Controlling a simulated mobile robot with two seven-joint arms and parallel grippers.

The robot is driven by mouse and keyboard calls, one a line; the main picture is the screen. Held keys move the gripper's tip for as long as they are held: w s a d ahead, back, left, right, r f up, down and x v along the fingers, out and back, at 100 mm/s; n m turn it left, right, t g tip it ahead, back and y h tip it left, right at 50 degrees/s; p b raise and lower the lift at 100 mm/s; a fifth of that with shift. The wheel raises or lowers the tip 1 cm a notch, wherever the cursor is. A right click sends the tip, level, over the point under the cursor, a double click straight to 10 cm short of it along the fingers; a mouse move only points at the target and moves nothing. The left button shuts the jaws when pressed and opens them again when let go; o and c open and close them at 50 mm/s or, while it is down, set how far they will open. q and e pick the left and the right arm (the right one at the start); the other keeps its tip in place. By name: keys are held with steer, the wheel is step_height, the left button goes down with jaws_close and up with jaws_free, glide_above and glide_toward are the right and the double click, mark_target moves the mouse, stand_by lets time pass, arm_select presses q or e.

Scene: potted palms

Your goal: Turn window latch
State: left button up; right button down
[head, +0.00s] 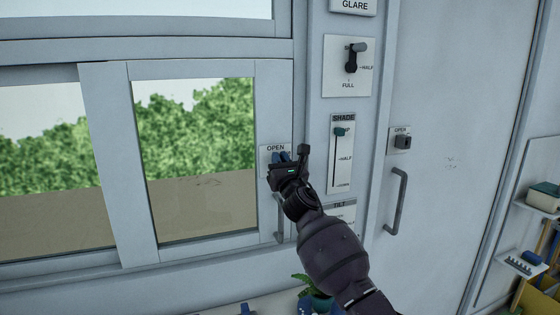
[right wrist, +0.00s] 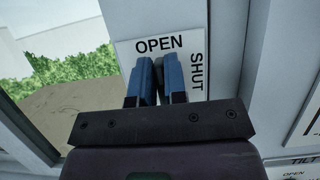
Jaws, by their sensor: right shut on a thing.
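In the right wrist view the plate (right wrist: 128,48) reads OPEN along the top and SHUT down the right side. My right gripper (head: 281,157) is at the plate. Its two blue fingers (right wrist: 162,76) point up at the plate, close together, shut on the dark latch handle (right wrist: 161,80) between them. The fingers hide most of the handle, so its exact angle is hard to tell. My left gripper is not in view.
A vertical grey handle (head: 279,218) is just below the latch, close to my right wrist. To the right are the shade slider panel (head: 333,180), the glare knob panel (head: 333,85) and a door with its handle (head: 397,205). A plant (head: 303,279) shows below.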

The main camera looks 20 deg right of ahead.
steer(key=shift+m, duration=0.4)
steer(key=shift+d+f+m+g+h+p, duration=0.25)
steer(key=shift+m+g+h+p, duration=0.6)
steer(key=shift+m, duration=2.7)
steer(key=shift+d+f+m+g+h+p, duration=0.25)
steer(key=shift+m+g+h, duration=1.05)
steer(key=shift+m, duration=2.3)
steer(key=shift+d+f+m+g+h+p, duration=0.45)
steer(key=shift+m+h, duration=1)
steer(key=shift+m, duration=2.1)
steer(key=shift+a+r, duration=0.1)
steer(key=shift+a, duration=0.1)
steer(key=c, duration=1.2)
jaws_free()
steer(key=shift+o, duration=0.2)
